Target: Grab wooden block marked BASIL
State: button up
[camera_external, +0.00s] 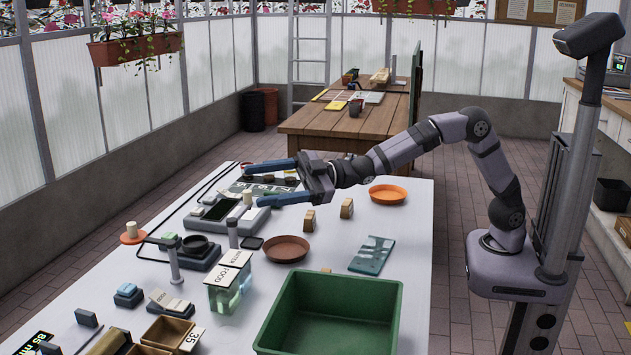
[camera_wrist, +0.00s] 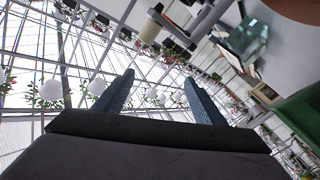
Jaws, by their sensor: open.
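Two small wooden blocks stand on the white table in the external view, one left (camera_external: 309,220) and one right (camera_external: 347,208). A third small wooden piece (camera_external: 326,270) shows low at the green bin's back edge, mostly hidden. I cannot read any marking, so I cannot tell which block says BASIL. My gripper (camera_external: 260,184) is open and empty, held above the table's far part with its blue fingers pointing left. The blocks are below it and nearer the camera. In the wrist view my two fingers (camera_wrist: 158,82) are spread apart, with mostly glass roof and hanging plants beyond.
A green bin (camera_external: 282,312) fills the table's near side. A brown dish (camera_external: 286,249), an orange dish (camera_external: 388,194), a teal tray (camera_external: 372,255) and a clear FOOD container (camera_external: 229,282) stand around the blocks. Gadgets crowd the left side. Bare table shows right of the blocks.

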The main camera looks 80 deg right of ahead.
jog(key=w+d+f+h+p, duration=0.1)
jog(key=d+f+h+p, duration=0.15)
jog(key=d, duration=1.15)
jog(key=s+d+f+m+h+p, duration=0.2)
jog(key=s+d+f+m+p, duration=0.1)
jog(key=d, duration=0.5)
jog(key=s+d+f+m+h+p, duration=0.2)
jog(key=s+d+m+h+p, duration=0.1)
jog(key=d, duration=0.6)
jog(key=s+d+f+m+h+p, duration=0.2)
jog(key=s+d+m+p, duration=0.3)
jog(key=d, duration=0.3)
jog(key=shift+s+d+f+m+g+h, duration=0.15)
jog(key=shift+s+d+f+m+h, duration=0.1)
jog(key=shift+f, duration=0.2)
jog(key=shift+s+d+f+m+g+h, duration=0.15)
jog(key=shift+f+m, duration=0.1)
jog(key=shift+f, duration=0.15)
jog(key=shift+s+d+f, duration=0.15)
jog(key=shift+s+f, duration=0.05)
jog(key=shift+s, duration=0.05)
jog(key=shift+p+x, duration=0.55)
jog(key=shift+x, duration=3.15)
jog(key=shift+c, duration=0.3)
jog(key=c, duration=1.1)
jog(key=shift+o, duration=0.2)
